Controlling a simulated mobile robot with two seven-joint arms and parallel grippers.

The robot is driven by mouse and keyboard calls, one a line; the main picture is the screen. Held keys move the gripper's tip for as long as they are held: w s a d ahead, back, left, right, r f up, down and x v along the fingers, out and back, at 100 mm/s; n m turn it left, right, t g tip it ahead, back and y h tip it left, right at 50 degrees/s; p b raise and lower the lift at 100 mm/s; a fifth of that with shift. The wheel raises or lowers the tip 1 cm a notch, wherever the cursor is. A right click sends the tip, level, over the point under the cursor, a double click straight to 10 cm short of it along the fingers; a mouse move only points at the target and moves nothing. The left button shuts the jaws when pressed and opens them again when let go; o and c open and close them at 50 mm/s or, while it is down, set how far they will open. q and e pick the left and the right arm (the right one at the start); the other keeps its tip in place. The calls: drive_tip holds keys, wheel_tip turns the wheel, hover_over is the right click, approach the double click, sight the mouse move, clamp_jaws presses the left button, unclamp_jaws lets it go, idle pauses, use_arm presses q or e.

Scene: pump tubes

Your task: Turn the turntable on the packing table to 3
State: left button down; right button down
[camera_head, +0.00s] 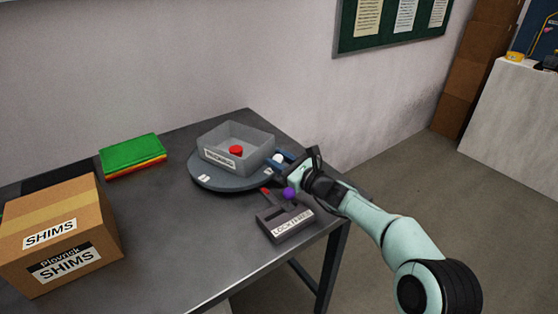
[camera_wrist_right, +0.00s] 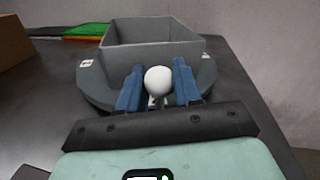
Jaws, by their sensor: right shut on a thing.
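The round grey turntable (camera_head: 232,184) sits at the far right corner of the packing table (camera_head: 178,215), with small white labels on its rim; their numbers are too small to read surely. A grey open bin (camera_head: 255,160) with a red piece (camera_head: 236,150) inside stands on it. A white ball knob (camera_head: 278,159) is at the turntable's right edge. My right gripper (camera_head: 284,158) has its blue fingers on either side of this knob, shut on it; the right wrist view shows the white knob (camera_wrist_right: 158,80) between the fingers. My left gripper is not in view.
A grey lock box (camera_head: 285,225) with a purple ball (camera_head: 289,193) and a red pointer (camera_head: 266,191) stands just in front of the turntable, close below my right gripper. A SHIMS carton (camera_head: 95,215) and coloured folded cloths (camera_head: 133,156) lie left. The table's middle is clear.

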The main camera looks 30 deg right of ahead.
drive_tip(key=c, duration=0.8)
unclamp_jaws()
drive_tip(key=shift+w+a, duration=0.1)
drive_tip(key=shift+a, duration=0.15)
drive_tip(key=shift+d, duration=0.1)
drive_tip(key=shift+s+d, duration=0.2)
drive_tip(key=shift+s, duration=0.1)
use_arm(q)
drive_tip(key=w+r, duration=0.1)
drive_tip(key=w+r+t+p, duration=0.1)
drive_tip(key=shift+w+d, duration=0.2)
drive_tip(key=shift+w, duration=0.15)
use_arm(e)
drive_tip(key=v, duration=1.2)
drive_tip(key=shift+s, duration=0.4)
